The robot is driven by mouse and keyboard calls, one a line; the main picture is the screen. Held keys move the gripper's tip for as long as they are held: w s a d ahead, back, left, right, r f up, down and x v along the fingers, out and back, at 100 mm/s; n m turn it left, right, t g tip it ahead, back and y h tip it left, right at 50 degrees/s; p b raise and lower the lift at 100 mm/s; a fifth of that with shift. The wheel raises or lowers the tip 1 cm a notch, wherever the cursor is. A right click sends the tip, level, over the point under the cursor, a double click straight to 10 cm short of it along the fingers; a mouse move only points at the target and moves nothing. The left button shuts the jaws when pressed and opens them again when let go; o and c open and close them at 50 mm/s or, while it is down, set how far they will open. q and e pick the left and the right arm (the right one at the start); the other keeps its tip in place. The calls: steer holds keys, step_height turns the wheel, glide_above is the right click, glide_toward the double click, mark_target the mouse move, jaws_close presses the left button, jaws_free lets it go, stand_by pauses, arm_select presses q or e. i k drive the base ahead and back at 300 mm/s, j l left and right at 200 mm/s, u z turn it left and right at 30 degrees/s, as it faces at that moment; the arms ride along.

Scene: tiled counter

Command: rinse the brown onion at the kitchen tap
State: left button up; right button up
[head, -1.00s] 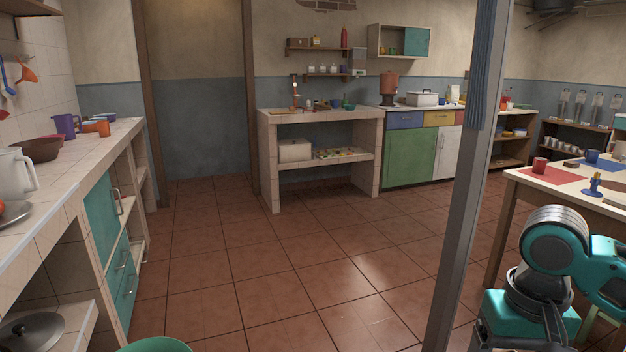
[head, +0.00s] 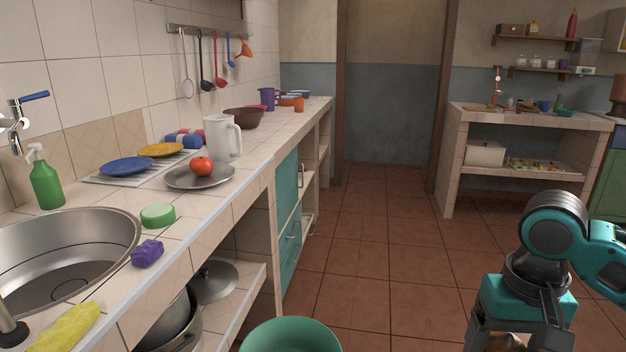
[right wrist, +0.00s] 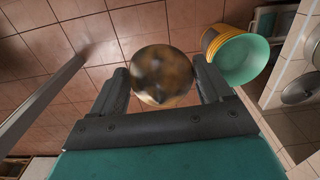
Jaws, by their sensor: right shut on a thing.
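The brown onion (right wrist: 161,72) is a mottled brown and golden ball in the right wrist view. My right gripper (right wrist: 162,84) is shut on it, one dark finger on each side, and holds it above the floor. In the head view my right arm is at the lower right, away from the counter. The kitchen tap (head: 18,122), with a blue lever, is at the far left and cut by the frame edge. The steel sink (head: 112,232) lies below it in the tiled counter. My left gripper is not in view.
By the sink are a green soap bottle (head: 46,182), green round sponge (head: 158,216), purple sponge (head: 147,253) and yellow cloth (head: 62,330). A tomato (head: 201,166) sits on a metal plate. A green bucket (head: 290,337) stands before the counter. Floor to its right is clear.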

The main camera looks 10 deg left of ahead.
mark_target(10, 102)
steer(key=i+u, duration=0.15)
steer(key=u, duration=0.2)
steer(key=i+l+u, duration=0.1)
steer(key=u, duration=0.3)
steer(key=i+l+u, duration=0.1)
steer(key=u, duration=0.25)
steer(key=l+u, duration=0.25)
steer(key=u, duration=0.25)
steer(key=l+u, duration=0.25)
steer(key=u, duration=0.25)
steer(key=l+u, duration=0.3)
steer(key=u, duration=0.2)
steer(key=k+l+u, duration=0.1)
steer(key=u, duration=0.4)
steer(key=l, duration=0.15)
